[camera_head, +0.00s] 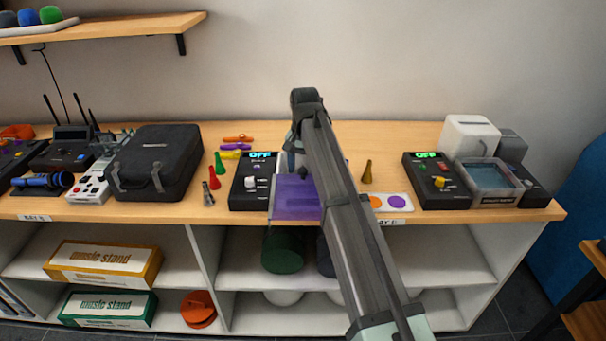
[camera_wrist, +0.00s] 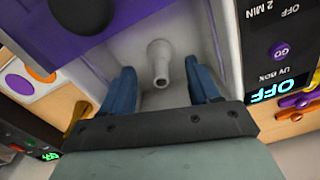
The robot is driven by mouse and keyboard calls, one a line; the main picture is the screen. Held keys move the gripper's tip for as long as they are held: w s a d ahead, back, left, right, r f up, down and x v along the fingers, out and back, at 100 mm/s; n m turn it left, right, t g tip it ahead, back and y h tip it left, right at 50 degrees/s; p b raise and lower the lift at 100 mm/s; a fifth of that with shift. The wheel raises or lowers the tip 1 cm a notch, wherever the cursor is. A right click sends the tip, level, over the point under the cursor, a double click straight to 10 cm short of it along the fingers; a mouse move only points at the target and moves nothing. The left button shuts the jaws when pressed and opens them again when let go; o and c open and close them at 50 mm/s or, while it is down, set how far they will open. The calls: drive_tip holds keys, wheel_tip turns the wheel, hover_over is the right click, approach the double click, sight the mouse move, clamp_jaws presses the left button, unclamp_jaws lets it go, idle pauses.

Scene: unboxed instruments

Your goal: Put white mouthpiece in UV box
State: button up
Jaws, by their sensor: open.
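The white mouthpiece (camera_wrist: 160,62) is in the wrist view, on the pale floor of the UV box (camera_wrist: 218,30), its narrow end toward the camera. My gripper (camera_wrist: 160,68) is open, with one blue finger on each side of the mouthpiece; I see gaps on both sides. The UV box's purple lid (camera_wrist: 105,28) is open. In the head view the lid (camera_head: 293,200) hangs at the shelf's front edge, beside the black control panel (camera_head: 250,185) with a lit OFF display. There my arm hides the mouthpiece and most of the box interior.
Red (camera_head: 216,178), green (camera_head: 219,163) and grey (camera_head: 208,194) mouthpieces stand left of the panel. A brass-coloured one (camera_head: 367,172) stands to the right, near a card with coloured dots (camera_head: 398,203). A black case (camera_head: 155,160) and another OFF device (camera_head: 436,182) flank the area.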

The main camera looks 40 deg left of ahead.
wheel_tip(320, 180, up, 10)
drive_tip(key=shift+r, duration=0.25)
drive_tip(key=shift+d, duration=0.1)
